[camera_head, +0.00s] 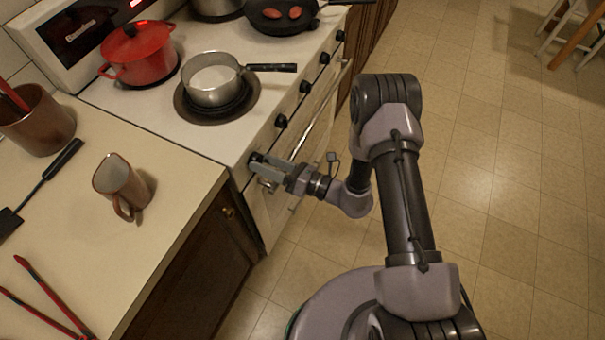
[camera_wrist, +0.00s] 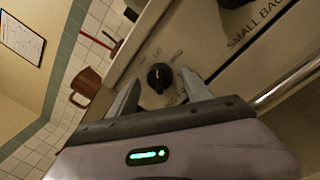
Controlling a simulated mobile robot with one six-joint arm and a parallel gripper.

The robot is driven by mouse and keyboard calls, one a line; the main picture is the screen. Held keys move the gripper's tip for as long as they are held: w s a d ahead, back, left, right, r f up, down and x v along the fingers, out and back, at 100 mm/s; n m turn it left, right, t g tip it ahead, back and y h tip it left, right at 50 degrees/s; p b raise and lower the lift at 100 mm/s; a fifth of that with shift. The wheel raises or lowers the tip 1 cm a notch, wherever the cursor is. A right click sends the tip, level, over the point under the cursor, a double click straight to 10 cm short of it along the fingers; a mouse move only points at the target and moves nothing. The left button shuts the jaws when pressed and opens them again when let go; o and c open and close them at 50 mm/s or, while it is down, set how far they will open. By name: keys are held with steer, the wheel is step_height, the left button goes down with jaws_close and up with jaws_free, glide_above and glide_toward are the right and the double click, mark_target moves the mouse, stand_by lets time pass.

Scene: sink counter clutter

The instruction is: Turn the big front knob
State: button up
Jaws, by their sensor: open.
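A black round knob (camera_wrist: 160,77) sits on the white stove front in the wrist view, with printed marks around it. In the head view this knob (camera_head: 256,157) is the nearest one at the stove's front corner, partly covered by my gripper. My gripper (camera_head: 262,168) is open at the stove front. In the wrist view my gripper (camera_wrist: 159,82) has one finger to each side of the knob, with space between the fingers and the knob. I cannot tell whether the fingertips reach past its face.
Several smaller-looking black knobs, such as one (camera_head: 281,121), line the stove front. A silver saucepan (camera_head: 213,80), a red pot (camera_head: 138,52) and a frying pan (camera_head: 283,14) stand on the stove. A mug (camera_head: 120,186) stands on the counter.

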steer(key=p+v, duration=0.3)
steer(key=v, duration=1.4)
steer(key=shift+d+f, duration=0.1)
steer(key=shift+d, duration=0.05)
steer(key=w+a+n+b, duration=0.2)
steer(key=a+n, duration=0.1)
steer(key=a, duration=0.2)
steer(key=w+a+r+n+b, duration=0.1)
steer(key=w+a+n+b, duration=0.1)
steer(key=a+n, duration=0.2)
steer(key=w+a+n+b, duration=0.2)
steer(key=a+n, duration=0.1)
steer(key=a, duration=0.4)
steer(key=shift+a+r+g, duration=0.2)
steer(key=shift+g, duration=0.2)
